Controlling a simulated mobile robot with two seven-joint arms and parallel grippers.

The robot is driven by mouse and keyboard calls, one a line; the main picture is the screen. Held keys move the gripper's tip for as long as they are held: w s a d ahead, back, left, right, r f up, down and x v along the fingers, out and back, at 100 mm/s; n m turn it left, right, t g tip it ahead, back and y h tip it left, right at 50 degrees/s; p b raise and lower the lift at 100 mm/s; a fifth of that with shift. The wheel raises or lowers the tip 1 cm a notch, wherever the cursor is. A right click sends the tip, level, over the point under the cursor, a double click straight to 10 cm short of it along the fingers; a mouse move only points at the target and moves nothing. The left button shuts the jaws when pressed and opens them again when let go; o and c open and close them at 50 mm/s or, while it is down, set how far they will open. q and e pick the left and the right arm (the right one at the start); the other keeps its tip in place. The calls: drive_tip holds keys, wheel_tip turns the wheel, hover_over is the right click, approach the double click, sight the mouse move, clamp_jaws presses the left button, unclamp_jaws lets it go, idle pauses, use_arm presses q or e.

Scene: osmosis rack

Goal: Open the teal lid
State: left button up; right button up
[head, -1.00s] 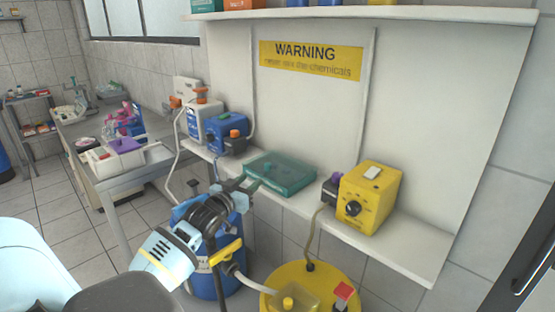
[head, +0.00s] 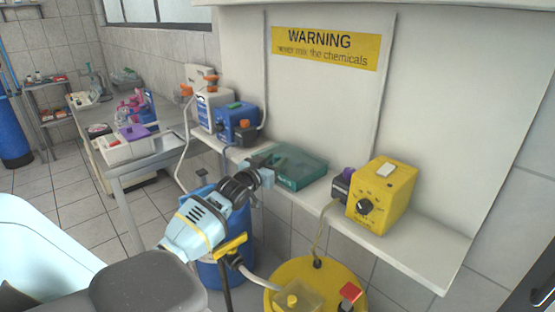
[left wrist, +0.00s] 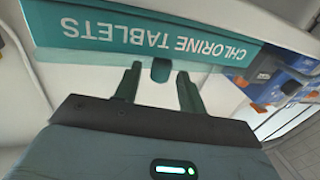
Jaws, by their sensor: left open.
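The teal box with its translucent teal lid (head: 300,163) lies on the white shelf in the head view, and the lid looks closed. In the left wrist view its front, lettered "CHLORINE TABLETS" upside down (left wrist: 230,52), fills the top. A small dark teal tab (left wrist: 160,70) sticks out from that front. My left gripper (head: 264,168) is at the box's front left edge. In the left wrist view its open fingers (left wrist: 160,72) stand either side of the tab, with a gap on each side. My right gripper is not in view.
A yellow pump box (head: 382,197) stands right of the teal box, and a blue pump (head: 236,118) stands to its left. A blue barrel (head: 208,270) and a yellow barrel (head: 330,278) stand below the shelf. A warning sign (head: 325,47) is on the panel behind.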

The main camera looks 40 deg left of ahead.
use_arm(q)
drive_tip(key=shift+w+a, duration=0.2)
drive_tip(key=shift+w, duration=0.85)
clamp_jaws()
